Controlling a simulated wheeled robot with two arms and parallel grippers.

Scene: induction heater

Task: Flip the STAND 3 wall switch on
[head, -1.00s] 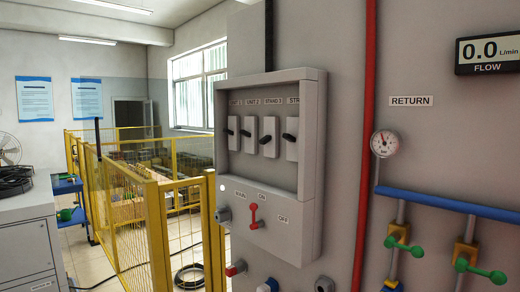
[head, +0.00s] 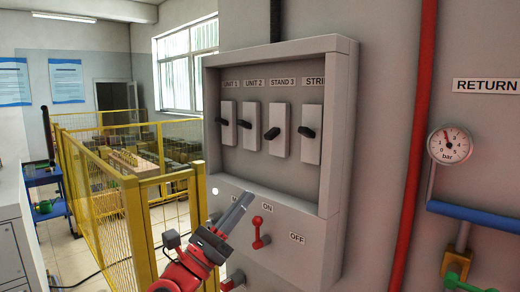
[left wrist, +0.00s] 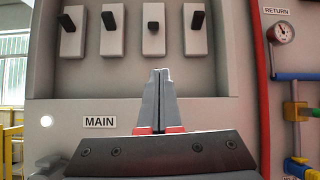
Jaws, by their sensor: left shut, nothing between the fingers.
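The STAND 3 switch (head: 279,145) is a pale plate with a black lever, third from the left in a recessed grey wall panel (head: 338,150). In the left wrist view the STAND 3 lever (left wrist: 153,28) looks short and stubby, while the others reach higher. My left gripper (head: 248,197) is shut and empty, in front of the panel's lower part, below the switches and apart from them. In the left wrist view its fingertips (left wrist: 159,72) point up towards the STAND 3 switch. My right gripper is out of view.
UNIT 1 (head: 229,135), UNIT 2 (head: 250,128) and STRIP (head: 310,145) switches flank it closely. A red MAIN lever (head: 259,232) sticks out below. The panel's raised frame edges the recess. A red pipe (head: 411,150) and gauge (head: 450,146) stand to the right.

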